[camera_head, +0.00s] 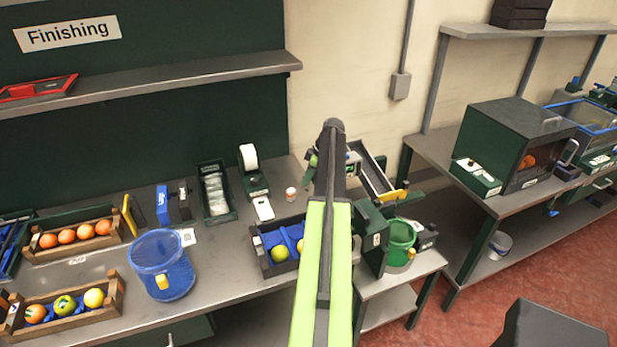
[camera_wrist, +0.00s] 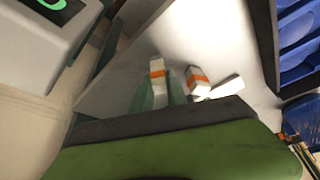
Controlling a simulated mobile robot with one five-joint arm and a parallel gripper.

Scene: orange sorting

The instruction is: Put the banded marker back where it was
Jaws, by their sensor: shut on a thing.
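My gripper (camera_wrist: 162,92) shows in the wrist view with its green fingers shut on a white marker with an orange band (camera_wrist: 157,71). The marker stands up between the fingertips, over or on the grey metal surface; I cannot tell whether it touches. A second white piece with an orange band (camera_wrist: 197,79) is just to the right, apart from the fingers. A small white and orange piece (camera_head: 291,194) shows on the bench in the head view, left of my arm. My arm hides the gripper and the held marker there.
A device with a green display (camera_wrist: 52,12) is at upper left in the wrist view; a blue-lined tray (camera_wrist: 291,30) is at right. In the head view, a dark fruit box (camera_head: 263,262), a blue bucket (camera_head: 160,266) and a green bucket (camera_head: 401,240) stand around my arm.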

